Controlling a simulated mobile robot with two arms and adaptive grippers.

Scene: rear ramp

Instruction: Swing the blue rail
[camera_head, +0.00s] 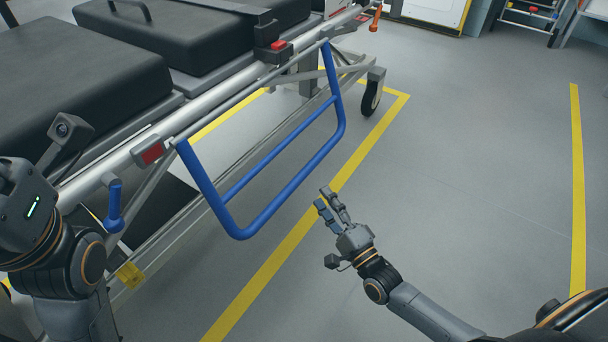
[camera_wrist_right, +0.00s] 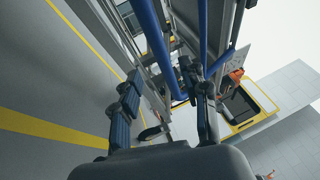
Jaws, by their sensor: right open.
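The blue rail (camera_head: 290,187) is a tubular frame that hangs down from the side of a stretcher (camera_head: 233,97) in the head view. It also shows in the right wrist view (camera_wrist_right: 158,45), beyond the fingers. My right gripper (camera_head: 330,198) is open and empty, just right of the rail's lower bar and apart from it in the head view. Its two fingers show spread in the right wrist view (camera_wrist_right: 162,100). My left arm is at the left edge of the head view; its gripper fingers cannot be made out.
The stretcher has black cushions (camera_head: 75,85) and a wheel (camera_head: 371,97) on the grey floor. A small blue handle (camera_head: 114,207) hangs below its frame near my left arm. Yellow lines (camera_head: 577,190) mark the floor. The floor to the right is clear.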

